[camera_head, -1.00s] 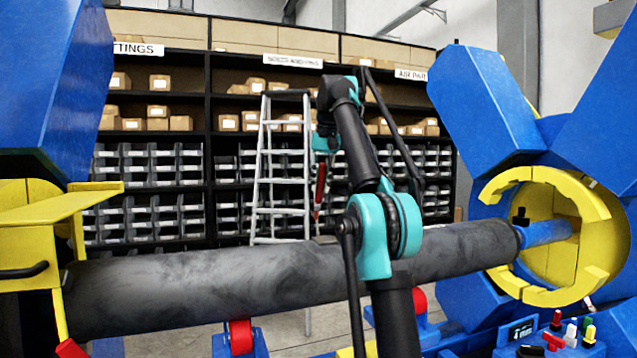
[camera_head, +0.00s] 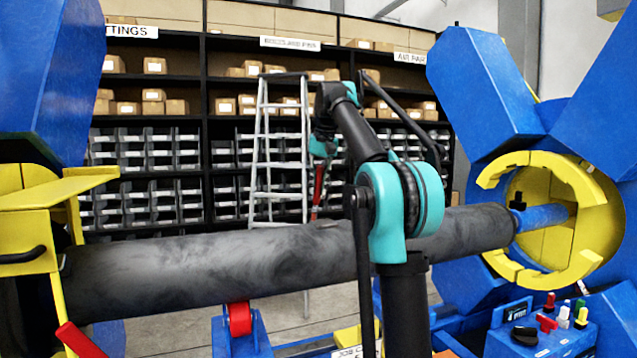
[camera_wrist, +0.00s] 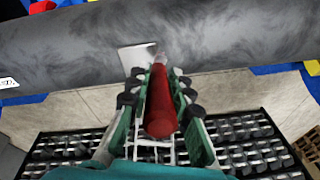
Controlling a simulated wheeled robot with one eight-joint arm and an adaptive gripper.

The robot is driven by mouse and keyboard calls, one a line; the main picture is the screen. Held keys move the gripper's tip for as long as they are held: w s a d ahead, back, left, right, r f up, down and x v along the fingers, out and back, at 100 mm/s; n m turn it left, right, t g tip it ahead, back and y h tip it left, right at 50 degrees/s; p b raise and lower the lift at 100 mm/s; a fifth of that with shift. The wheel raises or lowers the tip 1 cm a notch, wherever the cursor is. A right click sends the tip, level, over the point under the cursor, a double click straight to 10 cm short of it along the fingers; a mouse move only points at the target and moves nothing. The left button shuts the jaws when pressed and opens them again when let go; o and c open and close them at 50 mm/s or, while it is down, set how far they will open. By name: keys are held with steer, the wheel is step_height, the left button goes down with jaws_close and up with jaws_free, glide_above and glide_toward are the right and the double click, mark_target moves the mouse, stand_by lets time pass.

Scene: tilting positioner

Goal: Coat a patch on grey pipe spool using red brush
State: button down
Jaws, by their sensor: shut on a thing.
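The grey pipe spool (camera_head: 200,265) lies level across the head view, held between the two blue and yellow positioner ends; it also spans the top of the wrist view (camera_wrist: 235,42). My gripper (camera_head: 322,150) is beyond the pipe, partly hidden by my arm. In the wrist view my gripper (camera_wrist: 155,85) is shut on the red brush (camera_wrist: 160,105), whose handle lies between the fingers. The brush's head points at the pipe, next to a pale rectangular patch (camera_wrist: 138,58) on its surface. I cannot tell whether the bristles touch.
Yellow clamp rings (camera_head: 585,220) and blue positioner arms (camera_head: 490,85) flank the pipe. Red rollers (camera_head: 240,318) sit below it. A ladder (camera_head: 262,165) and bin shelves (camera_head: 150,170) stand behind. A control box (camera_head: 515,325) is at lower right.

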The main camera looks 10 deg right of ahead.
steer(key=shift+f, duration=0.7)
stand_by(0.6)
steer(key=shift+w+d, duration=0.7)
steer(key=shift+d, duration=3.05)
steer(key=shift+a, duration=3.85)
steer(key=shift+w+a, duration=0.15)
steer(key=shift+w, duration=0.45)
steer(key=w+d, duration=0.1)
steer(key=d, duration=0.6)
steer(key=shift+w+d+r, duration=0.15)
steer(key=shift+w+d, duration=0.05)
steer(key=shift+w, duration=0.1)
